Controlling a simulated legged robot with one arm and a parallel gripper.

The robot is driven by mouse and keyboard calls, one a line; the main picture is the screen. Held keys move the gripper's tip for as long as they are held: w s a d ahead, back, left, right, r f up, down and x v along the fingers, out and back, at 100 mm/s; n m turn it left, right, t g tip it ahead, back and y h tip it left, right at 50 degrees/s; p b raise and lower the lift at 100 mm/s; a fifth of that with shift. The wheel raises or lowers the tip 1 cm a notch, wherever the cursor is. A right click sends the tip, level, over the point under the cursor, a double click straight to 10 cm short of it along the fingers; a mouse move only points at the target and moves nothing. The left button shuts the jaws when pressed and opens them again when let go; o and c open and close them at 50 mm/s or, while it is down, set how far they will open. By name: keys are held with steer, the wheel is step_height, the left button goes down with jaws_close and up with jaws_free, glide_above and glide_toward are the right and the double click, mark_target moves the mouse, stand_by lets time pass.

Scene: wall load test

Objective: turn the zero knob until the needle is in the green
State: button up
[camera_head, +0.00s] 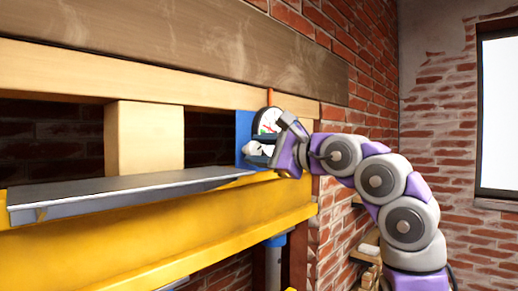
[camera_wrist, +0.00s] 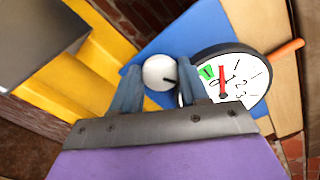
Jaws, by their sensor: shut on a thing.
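The round gauge (camera_wrist: 240,88) has a white face and black rim, and it also shows in the head view (camera_head: 268,121). Its red needle (camera_wrist: 222,82) points up in the wrist view, just to the right of the green mark (camera_wrist: 207,72) and apart from it. The white zero knob (camera_wrist: 159,70), with a short dark line on it, is on the blue plate (camera_wrist: 185,30) left of the gauge. My gripper (camera_wrist: 158,90) is shut on the knob, one finger on each side. The right finger covers the gauge's left edge.
A yellow beam (camera_head: 150,225) with a grey metal plate (camera_head: 120,188) on it runs along the left. A wooden post (camera_head: 144,138) stands behind it, under wooden beams. An orange rod (camera_wrist: 286,49) sticks out from the gauge. Brick wall and a window lie to the right.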

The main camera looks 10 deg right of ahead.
steer(key=n, duration=0.3)
steer(key=shift+f+p, duration=0.15)
steer(key=shift+p, duration=0.25)
steer(key=shift+a+f+n, duration=0.1)
steer(key=shift+f+n, duration=0.05)
steer(key=shift+n, duration=1.15)
steer(key=o, duration=1)
steer(key=shift+s+d, duration=0.1)
steer(key=shift+d, duration=0.15)
steer(key=shift+o, duration=0.2)
steer(key=b+v, duration=0.2)
steer(key=v, duration=1.5)
steer(key=shift+d+b, duration=0.25)
steer(key=shift+b, duration=0.15)
